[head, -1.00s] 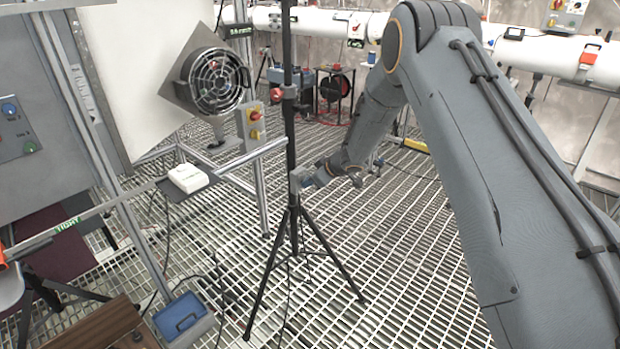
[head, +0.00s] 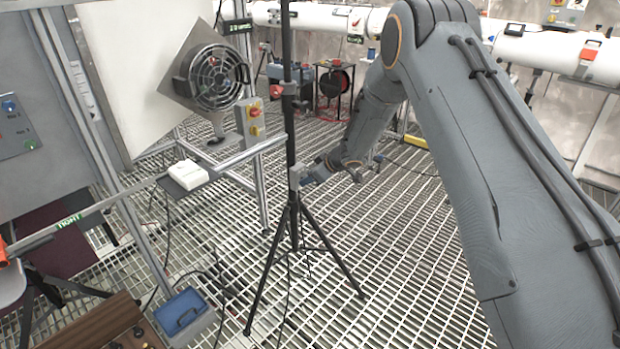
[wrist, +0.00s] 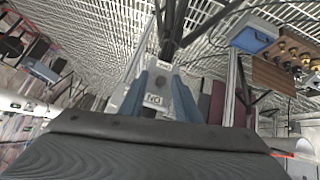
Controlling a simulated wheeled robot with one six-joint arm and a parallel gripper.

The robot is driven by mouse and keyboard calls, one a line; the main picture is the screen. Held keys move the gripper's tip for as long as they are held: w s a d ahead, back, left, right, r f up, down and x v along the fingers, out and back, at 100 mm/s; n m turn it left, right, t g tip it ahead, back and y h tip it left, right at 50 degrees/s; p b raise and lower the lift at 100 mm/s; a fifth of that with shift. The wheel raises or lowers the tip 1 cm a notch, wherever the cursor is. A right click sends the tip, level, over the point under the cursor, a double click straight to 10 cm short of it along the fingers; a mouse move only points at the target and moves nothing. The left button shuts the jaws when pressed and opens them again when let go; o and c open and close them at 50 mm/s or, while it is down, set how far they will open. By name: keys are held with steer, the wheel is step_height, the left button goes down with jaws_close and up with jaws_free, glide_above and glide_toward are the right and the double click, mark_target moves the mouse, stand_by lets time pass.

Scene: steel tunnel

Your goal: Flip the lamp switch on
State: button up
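A black tripod stand (head: 291,130) rises from the grating in the middle of the head view. Its top is cut off, and no lamp head shows. A small grey switch box (head: 294,178) is on its pole, just above the spread legs. My gripper (head: 308,179) is close to the right side of this box in the head view. In the wrist view, my gripper (wrist: 158,84) has two blue fingers apart, with the pale switch box (wrist: 160,72) in line between them. A label that looks like "ON" shows low between the fingers. Contact cannot be told.
A round fan (head: 213,78) on a tilted plate stands behind left. A box with red and yellow knobs (head: 250,120) and a white box (head: 188,175) on a rail are left of the tripod. A blue box (head: 180,312) is at front left. Open grating lies right.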

steer(key=v, duration=0.8)
steer(key=s+d+r+m+t+h, duration=0.1)
steer(key=s+d+r+m+h, duration=0.25)
steer(key=d+r, duration=0.4)
steer(key=s+d+r+m+g+h, duration=0.1)
steer(key=s+d+m+h, duration=0.3)
steer(key=s+d, duration=0.7)
steer(key=s+d+r+m+g+y, duration=0.1)
steer(key=s+m+g, duration=0.3)
steer(key=s, duration=2.3)
steer(key=shift+s+d+r+m+g, duration=0.25)
steer(key=shift+s+m+g, duration=0.1)
steer(key=shift+g, duration=0.75)
